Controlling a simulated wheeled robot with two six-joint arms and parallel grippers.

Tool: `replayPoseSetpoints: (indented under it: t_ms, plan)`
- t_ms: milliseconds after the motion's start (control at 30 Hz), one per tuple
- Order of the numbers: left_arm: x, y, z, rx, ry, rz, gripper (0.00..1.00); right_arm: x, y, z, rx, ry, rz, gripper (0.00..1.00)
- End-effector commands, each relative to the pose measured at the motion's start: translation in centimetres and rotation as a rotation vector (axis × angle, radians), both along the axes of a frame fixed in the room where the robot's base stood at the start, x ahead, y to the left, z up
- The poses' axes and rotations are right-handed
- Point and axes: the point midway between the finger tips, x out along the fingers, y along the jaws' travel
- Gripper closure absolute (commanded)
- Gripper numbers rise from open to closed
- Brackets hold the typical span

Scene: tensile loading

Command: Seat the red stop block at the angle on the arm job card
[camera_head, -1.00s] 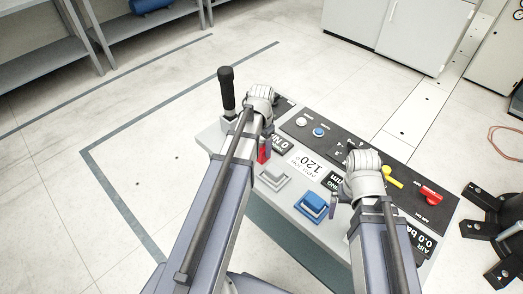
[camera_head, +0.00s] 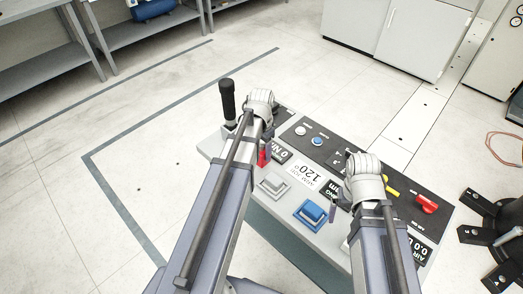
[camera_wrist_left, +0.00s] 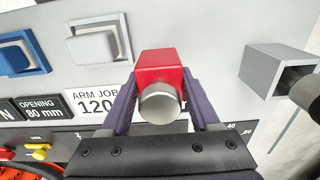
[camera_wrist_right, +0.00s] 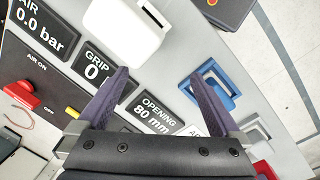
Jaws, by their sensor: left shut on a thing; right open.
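The red stop block (camera_wrist_left: 162,66) has a round silver stub and sits between the fingers of my left gripper (camera_wrist_left: 160,88), which is shut on it. The block hangs close over the grey console top; I cannot tell whether it touches. In the head view the red block (camera_head: 263,157) shows just below the left wrist. My right gripper (camera_wrist_right: 164,78) is open and empty above the console.
A grey square fixture (camera_head: 273,185) and a blue one (camera_head: 313,214) stand on the console. A black upright handle (camera_head: 227,98) rises at its left end. Red (camera_head: 428,203) and yellow (camera_head: 392,188) valve handles sit at right. A white block (camera_wrist_right: 125,28) shows in the right wrist view.

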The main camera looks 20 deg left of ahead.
Motion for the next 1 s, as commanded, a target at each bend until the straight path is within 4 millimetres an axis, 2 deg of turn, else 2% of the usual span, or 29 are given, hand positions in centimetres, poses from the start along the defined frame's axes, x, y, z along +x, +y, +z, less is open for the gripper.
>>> replayPoseSetpoints:
  t_ms: [33,400,567,833,867,1000]
  plan:
    - [0.0,0.0,1.4,0.0,0.0,0.0,1.0,0.0,0.0,1.4,0.0,0.0,0.0,0.0]
    - [0.0,0.0,6.1,0.0,0.0,0.0,1.0,0.0,0.0,6.1,0.0,0.0,0.0,0.0]
    - [0.0,0.0,6.9,0.0,0.0,0.0,1.0,0.0,0.0,6.9,0.0,0.0,0.0,0.0]
    - [0.0,0.0,6.8,0.0,0.0,0.0,1.0,0.0,0.0,6.8,0.0,0.0,0.0,0.0]
    - [0.0,0.0,6.8,0.0,0.0,0.0,1.0,0.0,0.0,6.8,0.0,0.0,0.0,0.01]
    - [0.0,0.0,6.8,0.0,0.0,0.0,1.0,0.0,0.0,6.9,0.0,0.0,0.0,0.17]
